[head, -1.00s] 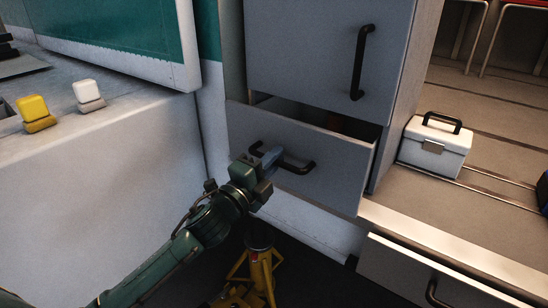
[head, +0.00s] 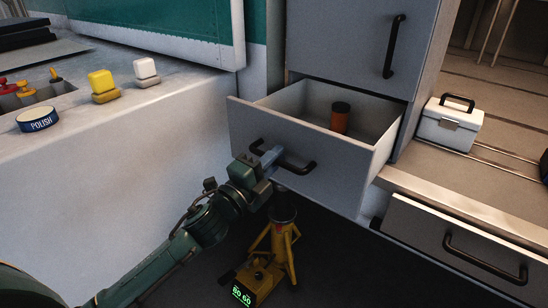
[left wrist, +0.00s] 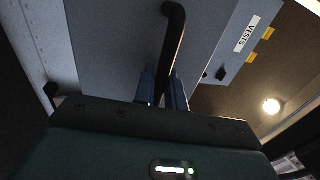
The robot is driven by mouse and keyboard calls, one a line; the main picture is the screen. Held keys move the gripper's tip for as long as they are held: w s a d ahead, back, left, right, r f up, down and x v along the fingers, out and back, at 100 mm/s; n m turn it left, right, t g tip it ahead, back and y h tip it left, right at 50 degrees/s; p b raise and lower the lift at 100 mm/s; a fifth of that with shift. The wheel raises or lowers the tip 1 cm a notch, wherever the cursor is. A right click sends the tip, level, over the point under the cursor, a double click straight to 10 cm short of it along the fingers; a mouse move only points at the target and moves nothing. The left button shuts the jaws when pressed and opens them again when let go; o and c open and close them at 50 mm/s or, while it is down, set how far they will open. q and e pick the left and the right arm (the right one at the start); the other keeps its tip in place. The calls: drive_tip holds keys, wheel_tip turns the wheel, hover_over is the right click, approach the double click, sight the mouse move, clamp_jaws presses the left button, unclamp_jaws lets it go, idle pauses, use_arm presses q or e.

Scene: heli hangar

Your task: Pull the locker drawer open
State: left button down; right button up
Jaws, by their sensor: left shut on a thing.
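The grey locker drawer (head: 318,178) stands well out from the locker in the head view, its inside showing. An orange can with a dark lid (head: 340,117) stands upright in it near the back. My left gripper (head: 268,160) is shut on the drawer's black bar handle (head: 300,166), toward the handle's left end. In the left wrist view the black handle (left wrist: 172,45) runs between the two blue fingers (left wrist: 163,88). My right gripper is in neither view.
A locker door (head: 345,40) with a black handle is above the drawer. A yellow jack stand (head: 283,250) is on the floor below. A white case (head: 449,124) sits on the right ledge, above another drawer (head: 455,245). A polish tin (head: 38,120) and two blocks are on the left counter.

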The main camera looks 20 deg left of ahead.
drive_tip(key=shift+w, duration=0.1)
use_arm(q)
drive_tip(key=c, duration=1.5)
unclamp_jaws()
drive_tip(key=shift+c, duration=0.2)
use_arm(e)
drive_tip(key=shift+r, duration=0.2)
use_arm(q)
drive_tip(key=b+v, duration=0.3)
drive_tip(key=v, duration=1)
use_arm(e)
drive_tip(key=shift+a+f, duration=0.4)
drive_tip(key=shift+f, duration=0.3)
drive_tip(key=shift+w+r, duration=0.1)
